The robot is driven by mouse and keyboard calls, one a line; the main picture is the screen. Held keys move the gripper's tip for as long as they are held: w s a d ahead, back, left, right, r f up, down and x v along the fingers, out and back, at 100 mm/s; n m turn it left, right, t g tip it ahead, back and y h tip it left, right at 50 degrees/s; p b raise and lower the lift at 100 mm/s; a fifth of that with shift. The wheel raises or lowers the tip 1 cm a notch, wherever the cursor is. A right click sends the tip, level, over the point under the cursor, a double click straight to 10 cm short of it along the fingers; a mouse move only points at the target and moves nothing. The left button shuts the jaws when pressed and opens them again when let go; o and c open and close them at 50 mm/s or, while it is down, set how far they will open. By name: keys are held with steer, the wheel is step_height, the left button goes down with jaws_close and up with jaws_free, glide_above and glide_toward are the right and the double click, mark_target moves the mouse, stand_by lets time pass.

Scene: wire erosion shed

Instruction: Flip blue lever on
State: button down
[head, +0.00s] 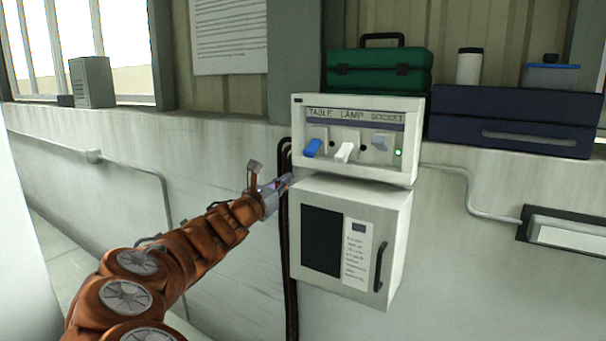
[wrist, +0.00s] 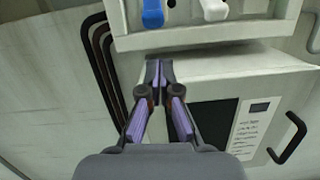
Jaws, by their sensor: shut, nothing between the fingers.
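The blue lever (head: 312,148) is the leftmost of three levers on a white switch box (head: 352,178) on the wall. It sits under the word TABLE and slants down to the left. It also shows at the top edge of the wrist view (wrist: 153,14). A white lever (head: 344,152) is beside it under LAMP, and a grey lever (head: 380,142) is under SOCKET with a lit green light (head: 398,153). My gripper (head: 288,180) is shut and empty, below and left of the blue lever, apart from it.
A white cabinet (head: 394,250) with a dark handle (head: 382,267) hangs below the switch box. Dark cables (head: 291,290) run down at its left. A green toolbox (head: 380,78) and a navy case (head: 515,112) stand on the ledge above. The air in front of the levers is clear.

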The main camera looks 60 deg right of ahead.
mark_target(312, 148)
steer(key=shift+w+d+f+n+t, duration=0.2)
steer(key=shift+w+f+n+t, duration=0.15)
steer(key=shift+w+n, duration=0.35)
steer(key=shift+w+d+r+p, duration=0.1)
steer(key=shift+d+r+p, duration=0.2)
steer(key=shift+d, duration=1.35)
steer(key=shift+d+r+p, duration=0.2)
steer(key=shift+d+r, duration=0.1)
steer(key=shift+d, duration=1.35)
steer(key=shift+w+d+r+p, duration=0.1)
steer(key=shift+d+r+p, duration=0.2)
steer(key=shift+d, duration=1.35)
steer(key=shift+s+r, duration=0.1)
steer(key=shift+r, duration=0.05)
steer(key=shift+r+p, duration=0.15)
steer(key=shift+p, duration=0.45)
steer(key=shift+a+p, duration=0.15)
steer(key=shift+p, duration=0.2)
